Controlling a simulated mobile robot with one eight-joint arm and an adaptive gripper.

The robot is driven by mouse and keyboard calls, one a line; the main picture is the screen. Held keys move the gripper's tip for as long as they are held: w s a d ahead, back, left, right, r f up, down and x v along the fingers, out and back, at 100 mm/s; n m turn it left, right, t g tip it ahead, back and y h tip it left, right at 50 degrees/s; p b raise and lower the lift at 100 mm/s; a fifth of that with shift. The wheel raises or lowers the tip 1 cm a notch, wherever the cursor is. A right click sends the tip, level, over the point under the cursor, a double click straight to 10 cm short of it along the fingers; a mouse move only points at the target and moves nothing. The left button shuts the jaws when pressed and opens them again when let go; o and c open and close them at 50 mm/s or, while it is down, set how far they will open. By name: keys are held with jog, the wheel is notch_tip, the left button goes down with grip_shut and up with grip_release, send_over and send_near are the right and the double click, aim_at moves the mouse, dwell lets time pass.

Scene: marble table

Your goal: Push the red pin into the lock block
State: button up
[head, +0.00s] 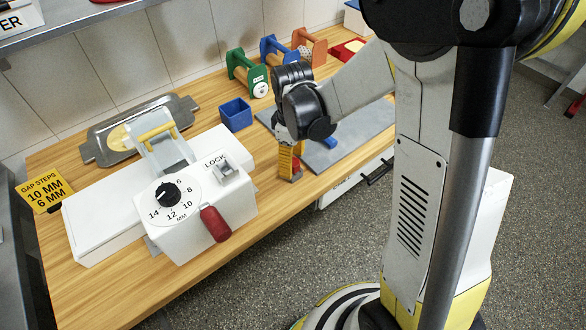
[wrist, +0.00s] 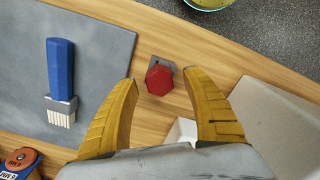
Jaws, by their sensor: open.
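The red pin (wrist: 159,78) shows in the wrist view as a red hexagonal head seen from above. It stands over a small grey block (wrist: 167,64), which looks like the lock block and is mostly hidden beneath it. How deep the pin sits cannot be told. My gripper (wrist: 163,77) is open, its yellow fingers on either side of the pin's head with gaps between. In the head view my gripper (head: 287,160) points down near the table's front edge, beside the red pin (head: 297,166) and partly covering it.
A white machine (head: 210,195) with a dial and red handle stands left of my gripper. A grey mat (head: 345,140) with a blue-handled brush (wrist: 60,68) lies on the right. A blue box (head: 236,115) and coloured stands are behind. The table's front edge is close.

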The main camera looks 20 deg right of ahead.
jog(key=shift+f, duration=0.75)
jog(key=shift+r, duration=0.1)
jog(key=c, duration=1.3)
jog(key=shift+o, duration=0.2)
notch_tip(320, 180, up, 5)
jog(key=shift+f+p, duration=0.15)
jog(key=shift+p, duration=1)
jog(key=s+d+r+p, duration=0.3)
jog(key=s+d+r, duration=0.3)
jog(key=d, duration=0.4)
jog(key=shift+r, duration=0.15)
jog(key=shift+s, duration=0.1)
